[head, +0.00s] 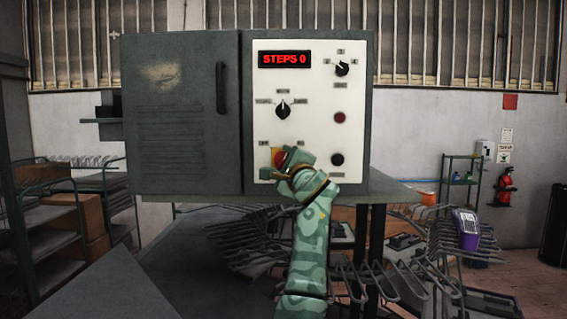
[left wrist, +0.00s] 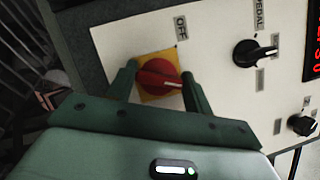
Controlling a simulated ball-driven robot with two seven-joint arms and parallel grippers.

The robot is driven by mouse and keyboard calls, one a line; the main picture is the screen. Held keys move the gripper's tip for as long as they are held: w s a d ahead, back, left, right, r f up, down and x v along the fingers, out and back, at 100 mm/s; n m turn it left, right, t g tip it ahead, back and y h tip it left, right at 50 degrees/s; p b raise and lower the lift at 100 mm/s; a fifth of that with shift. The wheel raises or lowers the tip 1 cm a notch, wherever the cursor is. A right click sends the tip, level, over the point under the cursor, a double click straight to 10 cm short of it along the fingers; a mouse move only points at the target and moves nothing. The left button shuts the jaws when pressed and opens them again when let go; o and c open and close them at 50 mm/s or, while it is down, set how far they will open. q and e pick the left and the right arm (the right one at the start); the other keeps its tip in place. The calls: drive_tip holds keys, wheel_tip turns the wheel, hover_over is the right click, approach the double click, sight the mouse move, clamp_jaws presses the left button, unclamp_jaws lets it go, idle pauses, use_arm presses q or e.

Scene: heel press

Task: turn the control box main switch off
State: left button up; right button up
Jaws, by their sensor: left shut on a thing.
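The grey control box (head: 180,120) stands ahead with a white panel (head: 310,100) on its right part. The main switch is a red rotary knob (left wrist: 158,75) on a yellow plate (left wrist: 153,57); an OFF label (left wrist: 181,27) is beside the plate. In the head view the knob is partly hidden by my left gripper (head: 284,161). In the left wrist view, the fingers of my left gripper (left wrist: 160,79) are on both sides of the red knob, shut on it. The knob's bar lies between the fingers, roughly across the picture. My right gripper is not in view.
Above the switch is a black selector (head: 283,110); another black knob (head: 342,68) is at upper right. A red button (head: 340,117) and a black button (head: 337,159) are to the right. The display (head: 285,59) reads STEPS 0. Wire racks (head: 430,260) stand below.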

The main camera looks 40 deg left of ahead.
use_arm(q)
drive_tip(key=n+g+p, duration=0.1)
drive_tip(key=n, duration=0.2)
drive_tip(key=shift+h, duration=0.4)
drive_tip(key=n+h+p, duration=0.1)
drive_tip(key=n+p, duration=0.1)
drive_tip(key=n, duration=0.1)
drive_tip(key=shift+r+g, duration=0.1)
drive_tip(key=shift+g, duration=0.3)
drive_tip(key=n+h+p, duration=0.2)
drive_tip(key=n, duration=0.2)
drive_tip(key=shift+p, duration=0.35)
drive_tip(key=shift+n+h+p, duration=0.6)
drive_tip(key=shift+n+p, duration=0.1)
drive_tip(key=shift+n, duration=0.5)
drive_tip(key=o, duration=1)
drive_tip(key=shift+d, duration=0.1)
